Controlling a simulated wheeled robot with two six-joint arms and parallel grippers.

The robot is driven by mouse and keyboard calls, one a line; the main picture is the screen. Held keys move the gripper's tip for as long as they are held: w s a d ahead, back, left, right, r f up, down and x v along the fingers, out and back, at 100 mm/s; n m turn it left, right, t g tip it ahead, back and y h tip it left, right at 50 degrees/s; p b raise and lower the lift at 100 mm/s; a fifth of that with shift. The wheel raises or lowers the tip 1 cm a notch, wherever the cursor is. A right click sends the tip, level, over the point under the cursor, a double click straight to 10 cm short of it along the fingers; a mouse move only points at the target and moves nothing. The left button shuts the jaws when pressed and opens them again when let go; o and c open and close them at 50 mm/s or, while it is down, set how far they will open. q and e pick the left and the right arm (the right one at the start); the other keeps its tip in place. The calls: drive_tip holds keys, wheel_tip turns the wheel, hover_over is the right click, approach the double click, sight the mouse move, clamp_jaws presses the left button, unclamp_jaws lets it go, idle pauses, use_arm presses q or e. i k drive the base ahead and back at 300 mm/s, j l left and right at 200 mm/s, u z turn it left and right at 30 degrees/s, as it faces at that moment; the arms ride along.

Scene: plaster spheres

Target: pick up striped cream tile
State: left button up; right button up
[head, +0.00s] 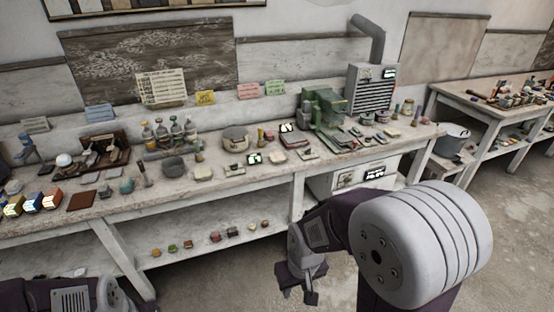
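I cannot pick out a striped cream tile for certain. Several small flat tiles lie on the long workbench. One is a pale tile (307,154) right of centre, and one is a dark-and-light patterned tile (254,158) left of it. Stripes are too small to make out. My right gripper (298,291) hangs in front of the bench, below the tabletop, apart from all objects. Its two fingers are spread and nothing shows between them. Only part of my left arm shows at the lower left, and its gripper is out of view.
The workbench (235,182) is crowded with a green machine (323,108), a round tan container (236,138), bottles and small blocks. A lower shelf (205,250) holds several small pieces. A bucket (452,140) stands near a second table at right. Open floor lies at front.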

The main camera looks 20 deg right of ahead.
sight(276, 157)
drive_tip(key=i+l+u, duration=0.25)
drive_tip(key=i+l, duration=0.2)
drive_tip(key=i+l+u, duration=0.15)
drive_tip(key=l, duration=0.25)
drive_tip(key=i+l+u, duration=0.25)
drive_tip(key=i+l, duration=0.15)
drive_tip(key=l, duration=0.25)
drive_tip(key=i+l+u, duration=0.15)
drive_tip(key=l, duration=0.2)
drive_tip(key=i+l+u, duration=0.1)
drive_tip(key=l, duration=0.25)
drive_tip(key=i+l+u, duration=0.15)
drive_tip(key=l, duration=0.25)
